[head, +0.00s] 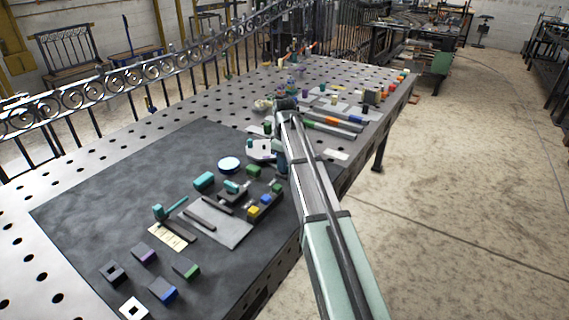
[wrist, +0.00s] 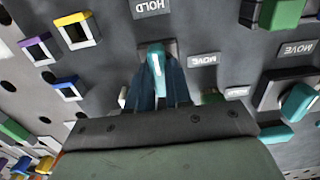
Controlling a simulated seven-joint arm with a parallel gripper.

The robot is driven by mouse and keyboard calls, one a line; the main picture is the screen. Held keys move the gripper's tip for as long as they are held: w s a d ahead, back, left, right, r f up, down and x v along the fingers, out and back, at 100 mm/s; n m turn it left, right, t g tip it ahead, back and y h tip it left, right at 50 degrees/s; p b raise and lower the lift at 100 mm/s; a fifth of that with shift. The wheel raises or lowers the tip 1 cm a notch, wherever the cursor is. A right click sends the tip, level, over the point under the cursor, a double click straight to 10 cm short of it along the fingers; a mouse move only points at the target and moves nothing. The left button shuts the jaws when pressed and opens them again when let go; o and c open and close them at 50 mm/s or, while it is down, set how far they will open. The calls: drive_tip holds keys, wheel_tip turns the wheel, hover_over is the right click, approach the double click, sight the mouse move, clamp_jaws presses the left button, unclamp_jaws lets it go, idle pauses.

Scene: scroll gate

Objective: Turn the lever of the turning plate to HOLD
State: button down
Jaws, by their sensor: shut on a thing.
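In the wrist view, my gripper (wrist: 156,84) is shut on a teal lever (wrist: 155,58) with a white line along its top. The lever stands on a dark plate, and its base is partly hidden by the fingers. A HOLD label (wrist: 151,8) is just beyond the lever, upside down in the picture. In the head view my arm hides the lever.
In the wrist view, yellow (wrist: 76,30) and purple (wrist: 36,48) square-holed blocks are at the left. A green block (wrist: 282,13) and another teal handle (wrist: 298,102) are at the right. In the head view, a dark mat (head: 90,205) with several small parts covers the table's near part.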

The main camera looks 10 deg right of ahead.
idle(0.3)
drive_tip(key=c, duration=1)
unclamp_jaws()
drive_tip(key=shift+c, duration=0.2)
wheel_tip(320, 180, up, 14)
drive_tip(key=shift+f, duration=0.1)
